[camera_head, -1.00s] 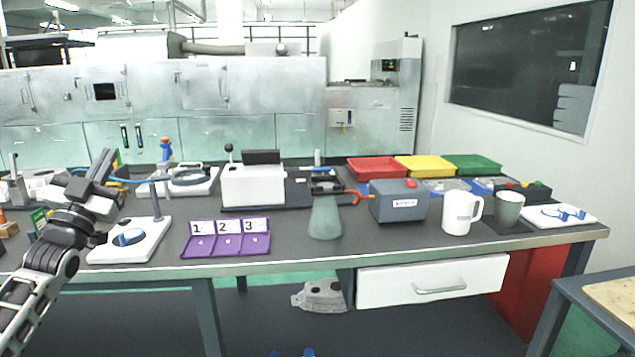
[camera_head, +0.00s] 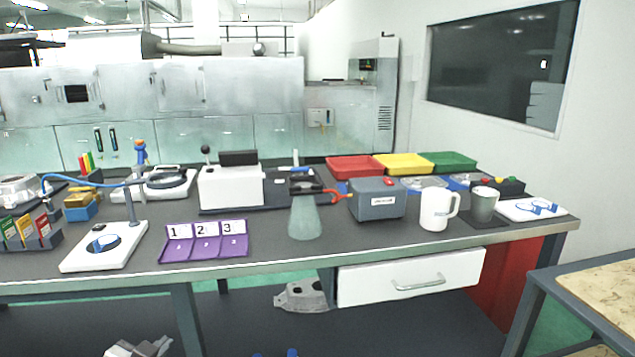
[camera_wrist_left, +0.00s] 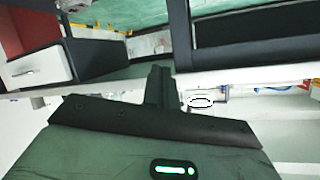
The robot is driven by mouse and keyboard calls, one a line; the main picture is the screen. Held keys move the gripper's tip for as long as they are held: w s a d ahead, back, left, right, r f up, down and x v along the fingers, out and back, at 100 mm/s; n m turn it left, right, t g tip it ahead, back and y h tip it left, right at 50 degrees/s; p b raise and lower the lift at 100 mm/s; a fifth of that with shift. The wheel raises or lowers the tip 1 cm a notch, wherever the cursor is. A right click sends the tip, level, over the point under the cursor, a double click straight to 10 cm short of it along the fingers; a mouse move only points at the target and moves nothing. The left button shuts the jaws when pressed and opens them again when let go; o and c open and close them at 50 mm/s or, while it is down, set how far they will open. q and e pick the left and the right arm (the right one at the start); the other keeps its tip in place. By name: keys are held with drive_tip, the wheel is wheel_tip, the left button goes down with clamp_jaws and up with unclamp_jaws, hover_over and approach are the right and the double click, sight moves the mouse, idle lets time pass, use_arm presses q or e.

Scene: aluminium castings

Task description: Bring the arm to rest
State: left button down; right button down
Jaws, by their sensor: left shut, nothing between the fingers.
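My left gripper (camera_wrist_left: 161,84) shows in the left wrist view as dark fingers closed together, with nothing between them. In the head view only a grey-white piece of my left arm shows at the bottom left edge, low in front of the bench; its fingers cannot be made out there. The workbench (camera_head: 270,262) stands beyond it, and the arm is clear of the bench top. My right gripper is not in view.
On the bench are a white stand (camera_head: 105,247), a purple numbered tray (camera_head: 203,254), a grey box (camera_head: 378,201), a white mug (camera_head: 436,208) and red (camera_head: 355,167), yellow and green trays. A white drawer (camera_head: 410,278) is below. A side table (camera_head: 590,290) stands at right.

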use_arm(q)
drive_tip(key=s+d+f+n+g+h, duration=0.1)
drive_tip(key=s+d+f, duration=0.2)
drive_tip(key=s+d, duration=0.5)
drive_tip(key=s+d+f+n+g+h, duration=0.1)
drive_tip(key=s+d+f+g+h, duration=0.1)
drive_tip(key=s+d, duration=0.6)
drive_tip(key=s+f, duration=0.1)
drive_tip(key=s, duration=0.6)
drive_tip(key=shift+s+d+h+p, duration=0.3)
drive_tip(key=shift+s+d+p, duration=0.1)
